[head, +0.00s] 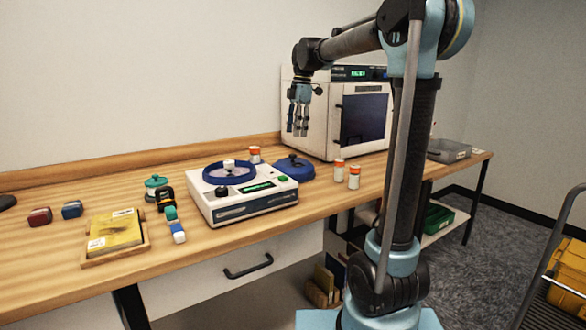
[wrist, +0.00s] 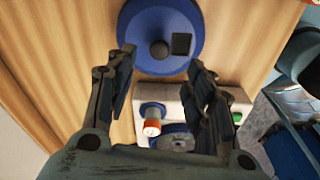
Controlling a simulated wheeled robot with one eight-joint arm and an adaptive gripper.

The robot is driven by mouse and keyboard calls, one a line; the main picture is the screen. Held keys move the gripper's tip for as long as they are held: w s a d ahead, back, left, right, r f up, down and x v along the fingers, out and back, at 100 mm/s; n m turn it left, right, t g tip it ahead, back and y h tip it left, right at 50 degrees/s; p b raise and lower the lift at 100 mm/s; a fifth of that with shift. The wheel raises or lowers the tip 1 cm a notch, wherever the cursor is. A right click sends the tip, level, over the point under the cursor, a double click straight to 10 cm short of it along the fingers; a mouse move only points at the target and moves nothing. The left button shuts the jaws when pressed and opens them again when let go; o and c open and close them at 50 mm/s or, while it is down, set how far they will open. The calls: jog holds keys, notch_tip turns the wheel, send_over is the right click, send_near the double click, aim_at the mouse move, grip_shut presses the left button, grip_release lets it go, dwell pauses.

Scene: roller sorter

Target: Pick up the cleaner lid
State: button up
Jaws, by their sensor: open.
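The cleaner lid, a blue disc with a black knob (head: 293,163), lies on the wooden table just right of the white cleaner (head: 245,208). In the wrist view the lid (wrist: 181,22) shows at the top, with its round knob and a black rectangular patch. My gripper (head: 298,132) hangs above the table, fingers pointing down, well above the lid and apart from it. In the wrist view my gripper (wrist: 163,60) is open, its two fingers spread with nothing between them. The cleaner's blue rotor bowl is partly hidden by the gripper there.
A large white oven-like box (head: 325,125) stands behind the lid. A yellow item in a wooden tray (head: 143,246) and small coloured pieces lie left.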

aim_at(293, 164)
jog(key=shift+s+a+f, duration=0.1)
jog(key=shift+a+f, duration=0.1)
jog(key=shift+f, duration=1.3)
jog(key=shift+s+a+f, duration=0.1)
jog(key=shift+a+f, duration=0.15)
jog(key=shift+f, duration=1.3)
jog(key=shift+s+a+f, duration=0.1)
jog(key=shift+a+f, duration=0.1)
jog(key=shift+f, duration=1.3)
grip_shut()
